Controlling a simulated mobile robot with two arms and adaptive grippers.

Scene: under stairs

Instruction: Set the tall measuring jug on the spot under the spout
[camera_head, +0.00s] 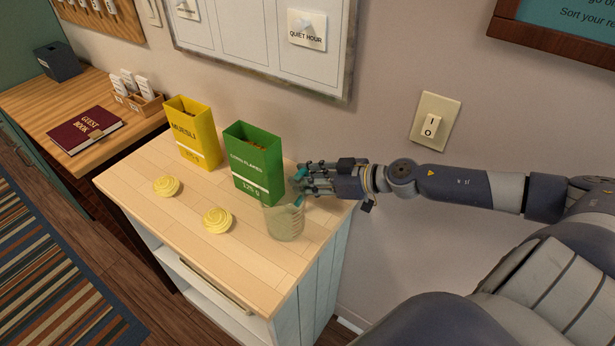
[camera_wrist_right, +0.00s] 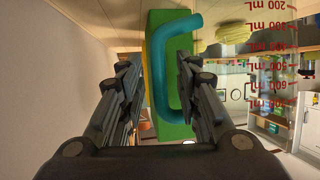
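A clear measuring jug (camera_head: 285,222) with a teal handle stands on the light wooden top of the cabinet, by its right edge. In the right wrist view its red mL marks (camera_wrist_right: 270,65) appear upside down at the right. My right gripper (camera_head: 303,178) reaches in from the right, at the handle side of the jug. In the right wrist view my right gripper (camera_wrist_right: 158,75) is open, its fingers on either side of the teal handle (camera_wrist_right: 158,85), with gaps showing. No spout or spot under one is in view. My left gripper is not in view.
A green corn flakes box (camera_head: 255,165) stands close behind the jug, left of my right gripper. A yellow muesli box (camera_head: 193,135) and two yellow swirled pieces (camera_head: 217,220) are further left. The wall with a switch (camera_head: 434,120) lies behind my right arm. The cabinet's front top (camera_head: 245,265) is clear.

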